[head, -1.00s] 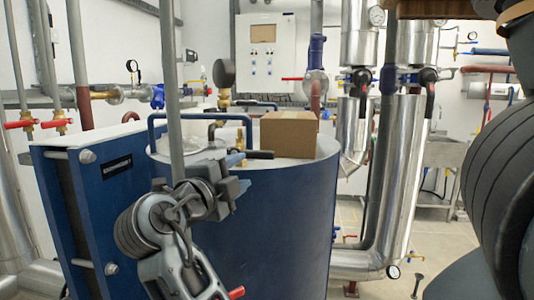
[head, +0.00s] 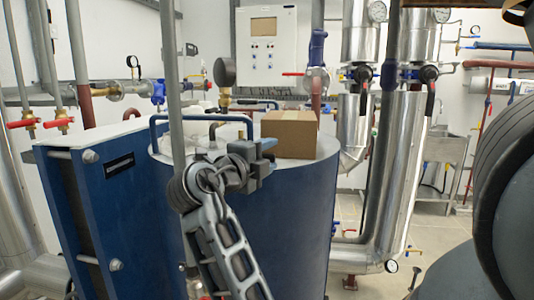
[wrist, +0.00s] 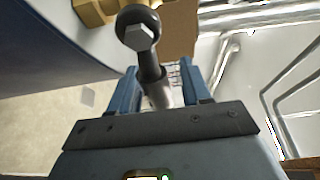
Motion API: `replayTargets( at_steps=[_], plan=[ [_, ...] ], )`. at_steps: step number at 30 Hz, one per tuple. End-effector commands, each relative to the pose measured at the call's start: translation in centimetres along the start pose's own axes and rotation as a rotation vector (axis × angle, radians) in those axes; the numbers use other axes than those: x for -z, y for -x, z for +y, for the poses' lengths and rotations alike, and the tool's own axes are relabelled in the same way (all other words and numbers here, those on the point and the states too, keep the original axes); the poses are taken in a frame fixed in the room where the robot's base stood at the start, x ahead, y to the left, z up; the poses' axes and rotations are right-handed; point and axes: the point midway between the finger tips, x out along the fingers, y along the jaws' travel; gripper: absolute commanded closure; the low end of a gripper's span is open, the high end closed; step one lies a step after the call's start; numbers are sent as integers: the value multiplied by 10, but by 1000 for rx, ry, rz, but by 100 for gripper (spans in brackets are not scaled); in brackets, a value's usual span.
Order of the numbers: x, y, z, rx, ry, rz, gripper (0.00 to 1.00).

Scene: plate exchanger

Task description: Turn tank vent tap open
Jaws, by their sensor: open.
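The tank vent tap shows at the top of the wrist view, with a brass body (wrist: 95,10) and a dark lever handle (wrist: 148,65) bolted on by a hex nut. The lever runs down the picture into the space between the two blue fingers of my gripper (wrist: 160,75). The fingers stand apart, with a visible gap on either side of the lever. In the head view my gripper (head: 266,147) is at the top of the blue tank (head: 290,200) and hides the tap. Contact with the lever cannot be made out.
A cardboard box (head: 290,135) stands on the tank top just right of my gripper. A blue pipe rail (head: 205,117) and a grey vertical pipe (head: 172,80) are close by on the left. Shiny insulated pipes (head: 400,170) stand to the right.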

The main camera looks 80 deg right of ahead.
Motion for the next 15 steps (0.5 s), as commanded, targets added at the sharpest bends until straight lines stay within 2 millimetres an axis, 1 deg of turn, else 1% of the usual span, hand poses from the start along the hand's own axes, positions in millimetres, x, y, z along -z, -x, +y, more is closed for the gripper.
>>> replayTargets(
  at_steps=[5, 6, 15],
  plan=[
    [0, 0, 0, 0, 0, 0, 52],
    [0, 0, 0, 0, 0, 0, 54],
    [0, 0, 0, 0, 0, 0, 83]
  ],
)
